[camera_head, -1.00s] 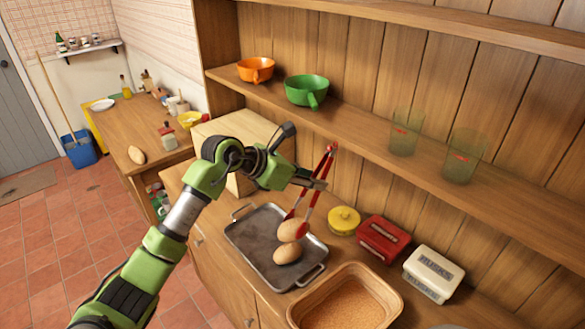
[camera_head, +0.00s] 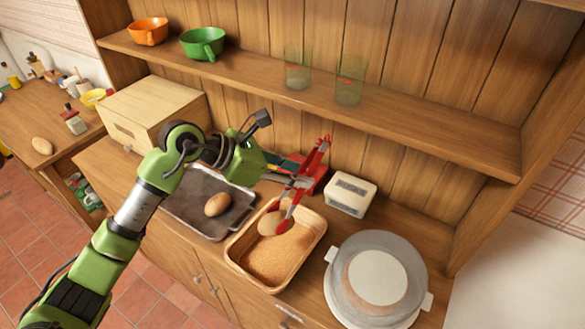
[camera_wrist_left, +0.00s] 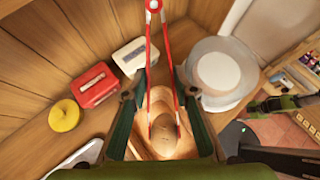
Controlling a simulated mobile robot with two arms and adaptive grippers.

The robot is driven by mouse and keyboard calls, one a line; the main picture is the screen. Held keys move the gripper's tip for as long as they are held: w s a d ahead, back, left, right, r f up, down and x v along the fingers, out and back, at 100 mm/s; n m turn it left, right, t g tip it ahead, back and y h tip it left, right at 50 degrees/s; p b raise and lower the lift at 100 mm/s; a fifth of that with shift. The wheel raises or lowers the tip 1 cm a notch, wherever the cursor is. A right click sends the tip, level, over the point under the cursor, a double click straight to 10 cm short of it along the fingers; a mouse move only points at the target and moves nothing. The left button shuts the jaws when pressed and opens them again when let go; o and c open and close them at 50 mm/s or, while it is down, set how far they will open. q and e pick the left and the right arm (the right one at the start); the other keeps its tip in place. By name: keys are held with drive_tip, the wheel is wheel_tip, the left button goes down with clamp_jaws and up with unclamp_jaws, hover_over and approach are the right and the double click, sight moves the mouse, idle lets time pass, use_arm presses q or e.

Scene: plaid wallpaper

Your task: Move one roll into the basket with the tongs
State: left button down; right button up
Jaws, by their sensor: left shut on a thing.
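My left gripper (camera_head: 300,181) is shut on the red tongs (camera_head: 318,150). The tongs also show in the left wrist view (camera_wrist_left: 151,55), their two arms running down between my fingers. Their lower ends hold a brown oval roll (camera_head: 269,223) between them, which also shows in the left wrist view (camera_wrist_left: 165,133). The roll is over the far part of the tan basket (camera_head: 275,264); whether it touches the inside is unclear. A second roll (camera_head: 217,204) lies on the dark metal tray (camera_head: 180,213). At the right of the wrist view, part of my right arm shows small.
A white box (camera_head: 350,195) and a partly hidden red box stand behind the basket. A round white-lidded vessel (camera_head: 377,277) stands to its right. A wooden box (camera_head: 150,112) is behind the tray. A shelf above holds cups and glasses. Another roll (camera_head: 42,146) lies on the side counter.

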use_arm(q)
wheel_tip(320, 180, down, 9)
drive_tip(key=b, duration=0.4)
idle(0.5)
drive_tip(key=c, duration=2.1)
unclamp_jaws()
drive_tip(key=shift+c, duration=0.2)
wheel_tip(320, 180, up, 10)
drive_tip(key=p, duration=0.4)
drive_tip(key=shift+p, duration=0.35)
